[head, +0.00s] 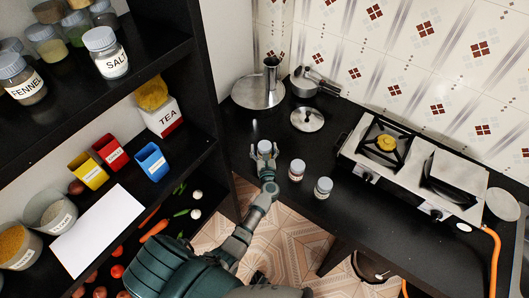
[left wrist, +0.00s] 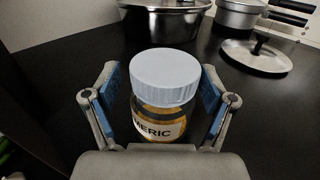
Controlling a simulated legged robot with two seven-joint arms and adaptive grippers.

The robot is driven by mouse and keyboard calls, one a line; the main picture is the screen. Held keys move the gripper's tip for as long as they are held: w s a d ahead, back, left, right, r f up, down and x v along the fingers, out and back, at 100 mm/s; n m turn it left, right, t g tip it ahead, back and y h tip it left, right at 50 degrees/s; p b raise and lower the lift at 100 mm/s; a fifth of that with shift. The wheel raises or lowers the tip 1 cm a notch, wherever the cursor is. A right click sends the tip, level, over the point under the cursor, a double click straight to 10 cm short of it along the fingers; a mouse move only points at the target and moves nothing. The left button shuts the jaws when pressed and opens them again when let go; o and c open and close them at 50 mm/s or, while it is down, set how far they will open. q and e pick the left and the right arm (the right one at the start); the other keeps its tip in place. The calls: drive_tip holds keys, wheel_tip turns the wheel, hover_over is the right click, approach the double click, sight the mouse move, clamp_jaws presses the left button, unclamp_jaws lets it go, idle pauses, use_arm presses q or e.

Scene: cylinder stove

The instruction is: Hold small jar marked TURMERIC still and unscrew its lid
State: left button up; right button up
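The TURMERIC jar (left wrist: 160,128) stands upright on the black counter, with a pale blue-grey lid (left wrist: 165,77) on it. Its label is partly hidden, and "MERIC" shows in the left wrist view. In the head view its lid (head: 264,146) shows between my fingers. My left gripper (head: 265,152) is around the jar with one finger on each side. In the left wrist view the gripper (left wrist: 160,85) is open, with a gap between each blue pad and the jar. My right gripper is not in view.
Two other small jars, one (head: 297,169) and another (head: 323,187), stand close right of the gripper. Behind are a metal pot (head: 258,92), a pan (head: 306,85) and a loose lid (head: 307,119). A stove (head: 400,165) is at right, a shelf (head: 150,50) at left.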

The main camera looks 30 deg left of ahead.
sight(264, 144)
use_arm(q)
drive_tip(key=shift+a+f, duration=0.1)
drive_tip(key=shift+a, duration=0.05)
drive_tip(key=c, duration=0.8)
drive_tip(key=shift+d, duration=0.3)
drive_tip(key=shift+d+r, duration=0.2)
drive_tip(key=shift+d, duration=0.15)
drive_tip(key=shift+r, duration=0.4)
drive_tip(key=r+p, duration=0.3)
drive_tip(key=shift+a, duration=0.4)
drive_tip(key=v, duration=0.2)
drive_tip(key=d+v, duration=0.1)
drive_tip(key=v, duration=0.2)
drive_tip(key=w+v, duration=0.1)
drive_tip(key=v, duration=0.2)
drive_tip(key=shift+d+r+p, duration=0.1)
drive_tip(key=shift+d+p, duration=0.2)
drive_tip(key=s+d, duration=0.4)
drive_tip(key=d, duration=0.1)
drive_tip(key=shift+s+d+r, duration=0.15)
drive_tip(key=shift+d+r, duration=0.2)
drive_tip(key=shift+r, duration=0.05)
drive_tip(key=shift+s+d, duration=0.15)
drive_tip(key=shift+s, duration=0.2)
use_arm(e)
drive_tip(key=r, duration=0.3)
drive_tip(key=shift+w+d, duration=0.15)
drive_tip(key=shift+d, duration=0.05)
